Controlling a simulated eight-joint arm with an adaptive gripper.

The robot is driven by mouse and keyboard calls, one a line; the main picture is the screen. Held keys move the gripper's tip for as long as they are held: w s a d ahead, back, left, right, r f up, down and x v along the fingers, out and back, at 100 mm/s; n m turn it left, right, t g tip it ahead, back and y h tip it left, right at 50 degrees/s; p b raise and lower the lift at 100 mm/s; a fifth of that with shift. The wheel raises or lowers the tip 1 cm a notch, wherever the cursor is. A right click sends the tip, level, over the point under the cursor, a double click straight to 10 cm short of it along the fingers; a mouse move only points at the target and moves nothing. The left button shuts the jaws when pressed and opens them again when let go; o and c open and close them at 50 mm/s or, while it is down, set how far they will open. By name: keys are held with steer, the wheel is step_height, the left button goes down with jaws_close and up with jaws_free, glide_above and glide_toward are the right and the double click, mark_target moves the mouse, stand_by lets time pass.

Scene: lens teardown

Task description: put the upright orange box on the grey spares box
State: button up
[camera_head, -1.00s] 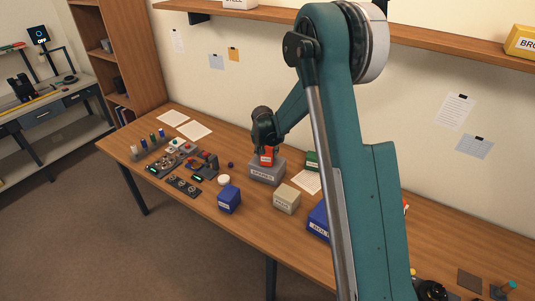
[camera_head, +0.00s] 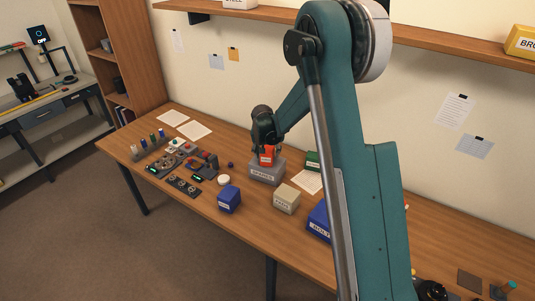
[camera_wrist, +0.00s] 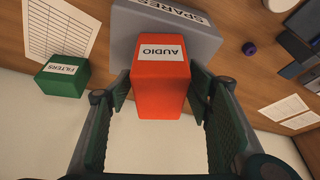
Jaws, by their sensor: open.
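The orange box (camera_head: 266,157), labelled AUDIO, stands upright on top of the grey spares box (camera_head: 265,173). In the wrist view the orange box (camera_wrist: 160,83) is between the two fingers of my gripper (camera_wrist: 161,92), and the grey spares box (camera_wrist: 152,35) is beneath and beyond it. The fingers are spread, with a gap showing at the right side of the orange box; on the left the finger is close to it. In the head view my gripper (camera_head: 267,149) is around the orange box, and its fingers are small there.
A green FILTERS box (camera_wrist: 62,76) and a paper sheet are beside the grey box. A beige box (camera_head: 287,199) and blue boxes (camera_head: 229,200) stand nearer the front edge. Electronic parts (camera_head: 180,160) lie to the left.

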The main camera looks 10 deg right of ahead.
steer(key=v, duration=1.1)
steer(key=shift+s, duration=0.2)
steer(key=shift+a+r, duration=0.1)
steer(key=shift+r, duration=0.15)
stand_by(0.4)
steer(key=s+d+r+n+t, duration=0.1)
steer(key=s+r, duration=0.8)
steer(key=s, duration=0.3)
steer(key=s+r+n+t, duration=0.1)
steer(key=s+r, duration=0.7)
steer(key=s, duration=0.4)
steer(key=s+f+n+t+y, duration=0.1)
steer(key=s+n, duration=0.1)
steer(key=s, duration=2.4)
steer(key=shift+d+n+y, duration=0.2)
steer(key=shift+n+y, duration=0.1)
